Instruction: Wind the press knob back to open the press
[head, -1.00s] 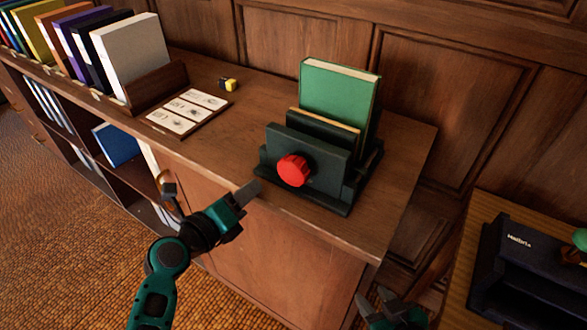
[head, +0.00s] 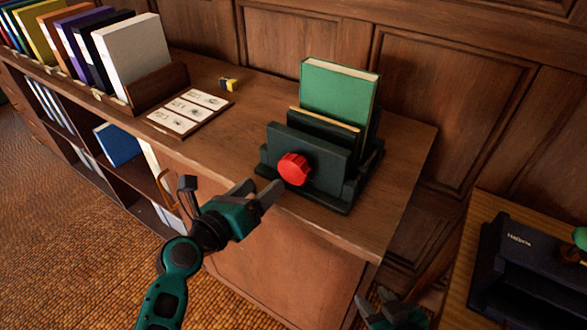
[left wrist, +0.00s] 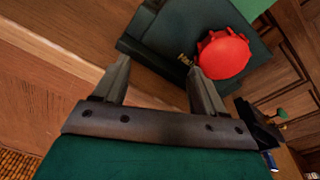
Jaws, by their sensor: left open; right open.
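The dark press (head: 315,148) stands on the wooden cabinet top, with a green book (head: 338,92) upright in it. Its red ribbed knob (head: 293,169) is on the front face. In the left wrist view the knob (left wrist: 223,54) is beyond the right fingertip, and the press (left wrist: 170,40) is behind it. My left gripper (head: 262,190) is open and empty, just left of and below the knob, apart from it as far as I can tell. It also shows in the left wrist view (left wrist: 158,78). My right gripper (head: 378,302) is open at the bottom edge, away from the press.
A card tray (head: 190,110) and a small yellow-black object (head: 229,84) lie left of the press. A row of binders (head: 130,55) stands at the far left. A dark labelled device (head: 525,265) sits on a separate table at the right. The cabinet's front edge is close below the press.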

